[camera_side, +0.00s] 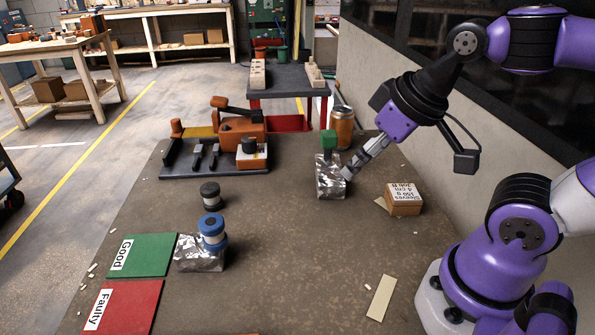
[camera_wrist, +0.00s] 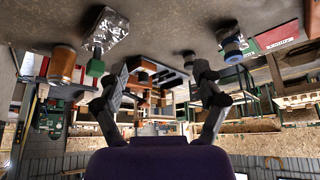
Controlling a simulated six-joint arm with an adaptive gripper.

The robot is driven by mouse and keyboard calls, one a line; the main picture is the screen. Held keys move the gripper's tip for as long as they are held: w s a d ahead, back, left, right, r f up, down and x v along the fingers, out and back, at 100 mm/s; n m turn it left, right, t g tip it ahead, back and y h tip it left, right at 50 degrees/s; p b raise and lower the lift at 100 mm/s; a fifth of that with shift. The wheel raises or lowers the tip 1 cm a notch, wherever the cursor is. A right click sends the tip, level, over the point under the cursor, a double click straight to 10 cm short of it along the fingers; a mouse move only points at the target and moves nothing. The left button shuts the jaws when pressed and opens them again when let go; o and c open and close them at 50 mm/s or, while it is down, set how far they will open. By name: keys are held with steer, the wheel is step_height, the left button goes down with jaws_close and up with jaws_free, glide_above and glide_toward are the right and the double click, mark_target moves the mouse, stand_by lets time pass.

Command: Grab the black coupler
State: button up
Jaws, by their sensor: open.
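A short black coupler (camera_side: 210,195) stands upright on the brown work surface, left of centre in the side view. It also shows in the wrist view (camera_wrist: 188,56), where the scene appears upside down. My gripper (camera_side: 350,174) is in the right half of the side view, beside a silver block with a green piece on top, well to the right of the coupler. In the wrist view my gripper (camera_wrist: 161,72) has its two fingers spread, with nothing between them. The coupler appears near the right finger there, but apart from it in the side view.
A blue coupler (camera_side: 212,230) sits on a silver block in front of the black one. The silver block with the green piece (camera_side: 328,140), an orange can (camera_side: 342,128) and a sleeves box (camera_side: 404,200) stand near my gripper. Green Good (camera_side: 145,256) and red Faulty (camera_side: 125,305) mats lie left.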

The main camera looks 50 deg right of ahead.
stand_by(0.3)
steer(key=n+g, duration=0.1)
steer(key=n, duration=0.1)
glide_above(212, 188)
steer(key=s, duration=0.4)
step_height(212, 188, down, 6)
steer(key=shift+y, duration=0.4)
steer(key=x, duration=0.6)
steer(key=shift+w+d+r, duration=0.1)
steer(key=shift+w+d, duration=0.1)
steer(key=shift+w, duration=0.05)
steer(key=shift+x, duration=2.75)
steer(key=shift+s+d, duration=0.15)
steer(key=shift+s, duration=0.05)
steer(key=c, duration=1)
